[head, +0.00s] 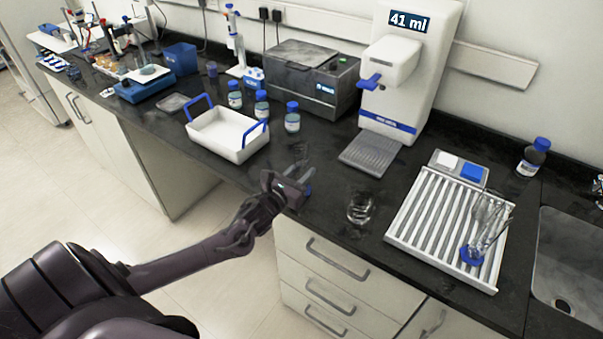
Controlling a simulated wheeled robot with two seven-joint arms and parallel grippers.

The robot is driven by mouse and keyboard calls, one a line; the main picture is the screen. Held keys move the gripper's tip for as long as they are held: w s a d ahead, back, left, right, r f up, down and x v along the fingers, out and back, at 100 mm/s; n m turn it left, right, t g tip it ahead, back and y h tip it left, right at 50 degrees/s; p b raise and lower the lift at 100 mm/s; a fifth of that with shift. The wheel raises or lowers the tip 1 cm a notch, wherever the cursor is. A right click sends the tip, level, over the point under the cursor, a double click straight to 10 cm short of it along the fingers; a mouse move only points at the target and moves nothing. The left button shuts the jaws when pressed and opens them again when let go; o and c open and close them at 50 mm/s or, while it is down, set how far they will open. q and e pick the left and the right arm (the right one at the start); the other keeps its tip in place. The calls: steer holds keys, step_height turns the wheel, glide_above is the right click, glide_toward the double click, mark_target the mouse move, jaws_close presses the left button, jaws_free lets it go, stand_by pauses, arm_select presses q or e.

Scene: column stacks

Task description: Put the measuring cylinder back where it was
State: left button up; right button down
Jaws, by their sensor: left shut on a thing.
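My left gripper (292,187) is shut at the front edge of the black worktop. Clear glass shows faintly above its fingers and a bit of blue shows beside them, which fits a measuring cylinder (308,191) with a blue foot. The gripper and the faint glass hide most of its shape, and I cannot tell whether its foot touches the worktop. Another clear glass vessel with a blue foot (472,255) leans on the ribbed white draining rack (402,216) at right. My right gripper is not in view.
A white dispenser (412,70) reading "41 ml" stands behind a grey drip tray (371,153). A glass beaker (360,209) stands between my gripper and the rack. A white tray with blue handles (226,141) and several blue-capped bottles (292,118) are at left. A sink (570,260) is far right.

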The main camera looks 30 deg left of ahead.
arm_select(q)
steer(key=shift+f, duration=0.5)
steer(key=shift+f, duration=0.1)
steer(key=o, duration=1)
steer(key=shift+o, duration=0.2)
steer(key=shift+r, duration=0.2)
steer(key=s+b, duration=0.1)
steer(key=s, duration=1.1)
steer(key=shift+a+b, duration=0.15)
steer(key=shift+b, duration=0.2)
